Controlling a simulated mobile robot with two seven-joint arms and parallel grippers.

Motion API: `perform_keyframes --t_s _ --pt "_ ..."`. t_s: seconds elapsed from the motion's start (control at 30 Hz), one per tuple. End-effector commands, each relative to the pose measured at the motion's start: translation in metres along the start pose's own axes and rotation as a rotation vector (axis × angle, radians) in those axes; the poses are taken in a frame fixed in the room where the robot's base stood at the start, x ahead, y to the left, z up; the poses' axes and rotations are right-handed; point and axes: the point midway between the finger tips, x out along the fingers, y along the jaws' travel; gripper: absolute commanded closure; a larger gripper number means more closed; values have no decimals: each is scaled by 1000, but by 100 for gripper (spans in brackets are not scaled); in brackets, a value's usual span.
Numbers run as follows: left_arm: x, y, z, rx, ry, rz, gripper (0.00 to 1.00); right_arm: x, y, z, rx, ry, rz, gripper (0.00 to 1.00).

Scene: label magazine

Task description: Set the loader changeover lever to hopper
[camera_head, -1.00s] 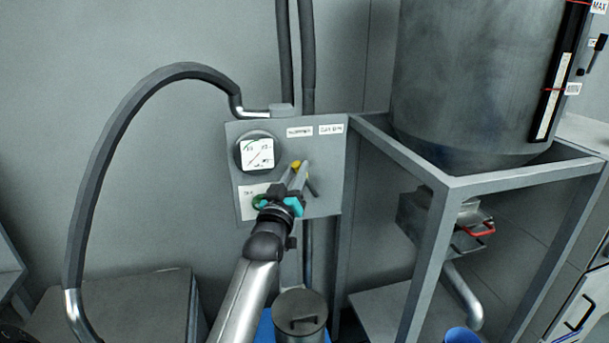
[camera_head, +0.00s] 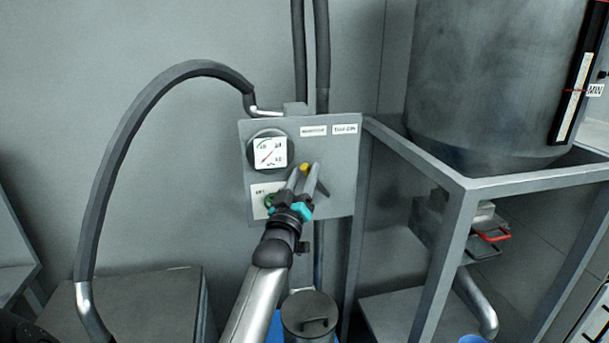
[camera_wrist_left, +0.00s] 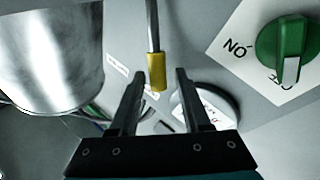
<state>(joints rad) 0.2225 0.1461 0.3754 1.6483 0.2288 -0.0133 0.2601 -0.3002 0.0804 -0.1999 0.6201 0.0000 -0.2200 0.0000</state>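The changeover lever is a thin grey rod with a yellow tip (camera_head: 305,167) on the grey wall panel (camera_head: 344,195). The yellow tip also shows in the left wrist view (camera_wrist_left: 156,72), above and between my finger ends. My left gripper (camera_head: 305,178) is in front of the panel, its two fingers apart, one on each side of the tip. In the left wrist view the gripper (camera_wrist_left: 158,88) is open with a gap around the tip; I see no clear contact. Two small labels (camera_head: 313,131) sit at the panel's top; I cannot read them surely. My right gripper is out of view.
A round gauge (camera_head: 269,153) and a green knob (camera_wrist_left: 280,42) are on the panel, the knob close to my left gripper. A thick hose (camera_head: 112,150) arches at left. A metal frame (camera_head: 455,215) with a large hopper vessel (camera_head: 475,90) stands at right. A lidded can (camera_head: 308,316) is below.

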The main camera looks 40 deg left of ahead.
Motion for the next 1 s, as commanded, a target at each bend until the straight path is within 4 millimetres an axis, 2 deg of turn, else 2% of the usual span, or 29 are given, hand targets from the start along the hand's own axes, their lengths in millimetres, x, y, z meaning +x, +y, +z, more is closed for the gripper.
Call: perform_keyframes --t_s 0.3,0.47,1.0 --pt "0 1 -1 2 1 2 44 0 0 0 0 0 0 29" --pt "-10 1 0 3 -1 1 44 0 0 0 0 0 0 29" --pt "-101 0 1 2 -2 0 44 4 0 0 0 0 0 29"
